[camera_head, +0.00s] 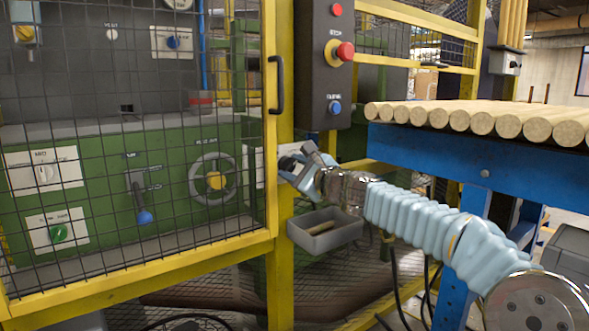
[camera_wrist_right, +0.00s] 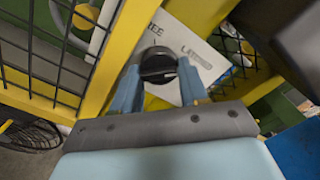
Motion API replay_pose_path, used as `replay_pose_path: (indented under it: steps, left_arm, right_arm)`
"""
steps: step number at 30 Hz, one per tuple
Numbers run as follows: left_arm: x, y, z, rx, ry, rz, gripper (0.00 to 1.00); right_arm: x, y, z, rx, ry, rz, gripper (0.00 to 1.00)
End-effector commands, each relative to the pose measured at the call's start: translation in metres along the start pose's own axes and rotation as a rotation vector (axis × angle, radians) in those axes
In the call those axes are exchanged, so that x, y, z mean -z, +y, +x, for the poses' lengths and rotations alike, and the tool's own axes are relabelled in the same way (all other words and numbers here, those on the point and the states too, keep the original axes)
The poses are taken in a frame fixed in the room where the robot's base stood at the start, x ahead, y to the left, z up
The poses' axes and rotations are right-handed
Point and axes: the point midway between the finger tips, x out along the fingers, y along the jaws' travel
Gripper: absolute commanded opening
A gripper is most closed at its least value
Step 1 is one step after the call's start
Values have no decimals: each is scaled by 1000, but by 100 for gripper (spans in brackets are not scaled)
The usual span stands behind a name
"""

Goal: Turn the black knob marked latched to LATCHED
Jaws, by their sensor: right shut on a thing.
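The black knob (camera_wrist_right: 158,66) sits on a white plate (camera_wrist_right: 190,45) in the right wrist view, with partly readable lettering on either side of it; "LAT..." shows on the right. My right gripper (camera_wrist_right: 157,80) has its two blue fingers on either side of the knob and is shut on it. In the head view my right gripper (camera_head: 290,165) is at the yellow post beside the mesh gate, and its hand covers most of the plate and knob. I cannot read the knob's exact setting. My left gripper is in neither view.
A yellow mesh gate (camera_head: 270,190) with a black handle (camera_head: 276,86) stands left of the hand. A grey bin (camera_head: 325,230) hangs just below it. A dark button box (camera_head: 324,60) is above. A blue table (camera_head: 480,165) with wooden rods (camera_head: 485,122) stands right.

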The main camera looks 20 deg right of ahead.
Motion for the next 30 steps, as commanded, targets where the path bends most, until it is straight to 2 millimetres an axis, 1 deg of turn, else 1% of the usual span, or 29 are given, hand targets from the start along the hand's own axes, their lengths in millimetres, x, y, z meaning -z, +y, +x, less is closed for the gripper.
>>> replay_pose_path:
  steps: [1,12,13,15,22,25,28,30]
  left_arm:
    - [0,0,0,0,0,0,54]
    - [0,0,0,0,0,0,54]
    - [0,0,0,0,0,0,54]
    - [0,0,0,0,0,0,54]
    - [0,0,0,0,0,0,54]
    - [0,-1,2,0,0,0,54]
    - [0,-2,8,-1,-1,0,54]
    - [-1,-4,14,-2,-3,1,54]
  right_arm:
    - [2,1,0,-2,4,5,13]
    - [3,2,0,-3,4,9,13]
    - [3,2,0,-3,4,9,47]
    - [3,2,0,-3,4,9,54]
    - [1,1,0,-1,2,8,54]
    - [2,1,-4,0,1,7,54]
    - [3,1,-17,1,1,6,54]
    - [4,2,-32,2,2,6,54]
